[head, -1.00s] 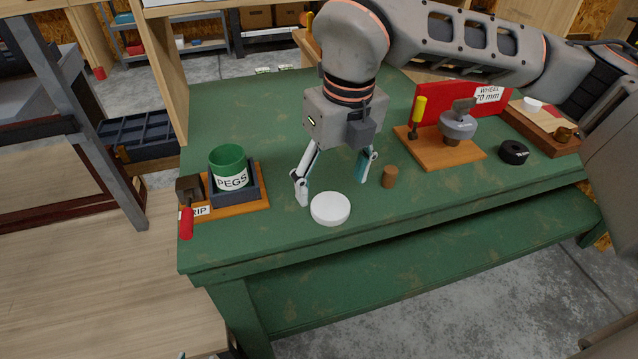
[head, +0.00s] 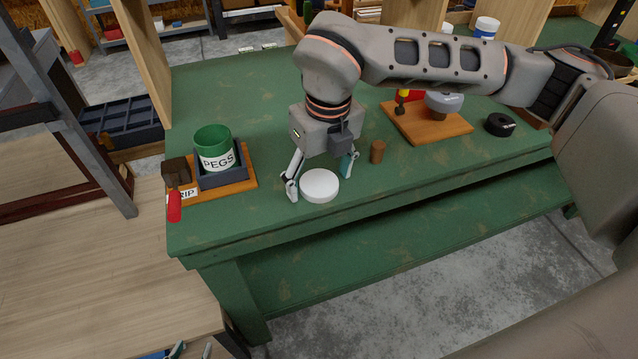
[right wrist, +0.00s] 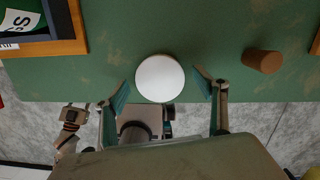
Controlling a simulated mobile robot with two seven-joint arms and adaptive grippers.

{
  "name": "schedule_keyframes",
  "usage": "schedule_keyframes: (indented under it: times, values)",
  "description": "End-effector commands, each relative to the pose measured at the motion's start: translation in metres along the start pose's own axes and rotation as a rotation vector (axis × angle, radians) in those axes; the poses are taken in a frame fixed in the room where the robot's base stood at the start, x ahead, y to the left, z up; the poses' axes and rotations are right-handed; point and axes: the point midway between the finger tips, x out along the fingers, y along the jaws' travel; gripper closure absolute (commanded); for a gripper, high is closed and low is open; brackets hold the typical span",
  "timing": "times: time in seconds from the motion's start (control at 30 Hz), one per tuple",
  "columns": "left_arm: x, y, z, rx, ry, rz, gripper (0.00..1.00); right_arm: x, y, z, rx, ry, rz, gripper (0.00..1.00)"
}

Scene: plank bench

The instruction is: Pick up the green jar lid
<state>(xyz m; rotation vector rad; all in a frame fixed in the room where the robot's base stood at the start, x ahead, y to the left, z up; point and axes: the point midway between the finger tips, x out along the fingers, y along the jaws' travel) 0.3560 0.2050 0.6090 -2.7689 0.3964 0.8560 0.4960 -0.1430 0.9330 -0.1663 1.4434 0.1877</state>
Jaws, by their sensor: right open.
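A round white lid (head: 320,186) lies flat on the green bench near its front edge; no green lid shows. It is centred in the right wrist view (right wrist: 160,78). My right gripper (head: 320,179) is open and reaches down over the lid, with one finger on each side. In the right wrist view the fingers (right wrist: 161,87) stand apart from the lid's rim. A green jar (head: 213,147) marked PEGS stands without a lid in a dark tray to the left. Only the tips of my left gripper (head: 191,351) show at the bottom edge, so its opening is unclear.
A brown peg (head: 377,151) stands close right of the right gripper. A red-handled tool (head: 174,205) lies by the jar's wooden board (head: 240,186). Another board (head: 440,128) and black tape (head: 500,125) are farther right. The bench behind the jar is clear.

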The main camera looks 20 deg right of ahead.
Motion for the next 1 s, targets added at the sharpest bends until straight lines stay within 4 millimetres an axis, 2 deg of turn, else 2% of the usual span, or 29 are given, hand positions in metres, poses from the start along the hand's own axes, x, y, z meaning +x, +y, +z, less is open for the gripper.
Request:
schedule_keyframes:
  times: [0.07, 0.2, 0.67, 0.87, 1.0]
  values:
    - [0.000, 0.000, 0.000, 0.000, 0.000, -0.001, 0.62, 0.000, 0.000, 0.000, 0.000, 0.000, 0.000, 0.29]
    - [0.000, -0.001, 0.000, 0.000, 0.000, -0.001, 0.62, -0.001, 0.000, 0.000, 0.000, 0.000, 0.000, 0.62]
    - [0.000, -0.001, -0.001, 0.000, 0.000, -0.001, 0.62, -0.005, 0.000, 0.001, -0.001, -0.001, 0.001, 0.62]
    - [-0.001, -0.001, -0.003, -0.001, 0.002, -0.002, 0.62, -0.026, 0.000, 0.004, -0.001, -0.005, 0.000, 0.62]
    - [-0.002, -0.001, -0.004, -0.003, 0.003, -0.001, 0.62, -0.055, 0.000, 0.008, 0.000, -0.007, 0.000, 0.62]
